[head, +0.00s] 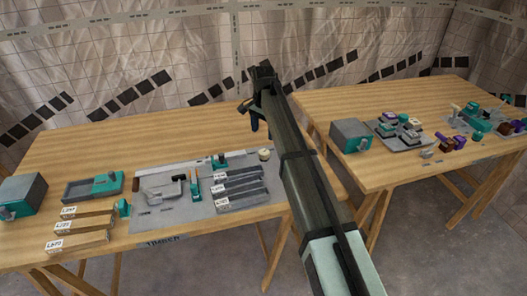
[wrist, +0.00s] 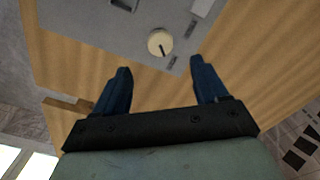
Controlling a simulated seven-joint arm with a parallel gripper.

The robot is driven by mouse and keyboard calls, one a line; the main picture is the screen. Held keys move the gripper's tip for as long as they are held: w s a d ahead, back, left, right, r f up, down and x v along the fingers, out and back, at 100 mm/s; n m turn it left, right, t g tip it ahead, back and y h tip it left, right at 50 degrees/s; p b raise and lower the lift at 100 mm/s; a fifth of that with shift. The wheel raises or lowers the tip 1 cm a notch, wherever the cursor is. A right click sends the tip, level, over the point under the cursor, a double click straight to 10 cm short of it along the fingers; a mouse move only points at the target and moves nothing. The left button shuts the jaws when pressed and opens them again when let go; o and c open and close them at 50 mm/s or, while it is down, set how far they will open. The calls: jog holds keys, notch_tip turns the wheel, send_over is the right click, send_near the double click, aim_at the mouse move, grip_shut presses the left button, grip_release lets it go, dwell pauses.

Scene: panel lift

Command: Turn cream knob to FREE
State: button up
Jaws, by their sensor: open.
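The cream knob (wrist: 161,43) is round with a dark pointer line and sits on a grey panel (wrist: 90,20) in the wrist view. In the head view the cream knob (head: 264,154) is at the right edge of the grey panel (head: 150,214) on the left table. My gripper (wrist: 160,80) is open and empty, its two dark blue fingers spread. The knob lies beyond the fingertips, roughly centred between them, and is not touched. In the head view my gripper (head: 256,125) is above the table near the knob. Any FREE marking is too small to read.
The left table (head: 60,160) also holds a teal and grey box (head: 22,193), a teal-ended tray (head: 92,187) and several labelled bars (head: 80,226). Small slots and tools lie on the panel. A second table (head: 400,100) with more items stands right, across a gap.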

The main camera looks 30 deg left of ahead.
aim_at(263, 152)
notch_tip(263, 152, down, 10)
jog(key=shift+f, duration=0.2)
dwell(0.4)
jog(key=c, duration=1.1)
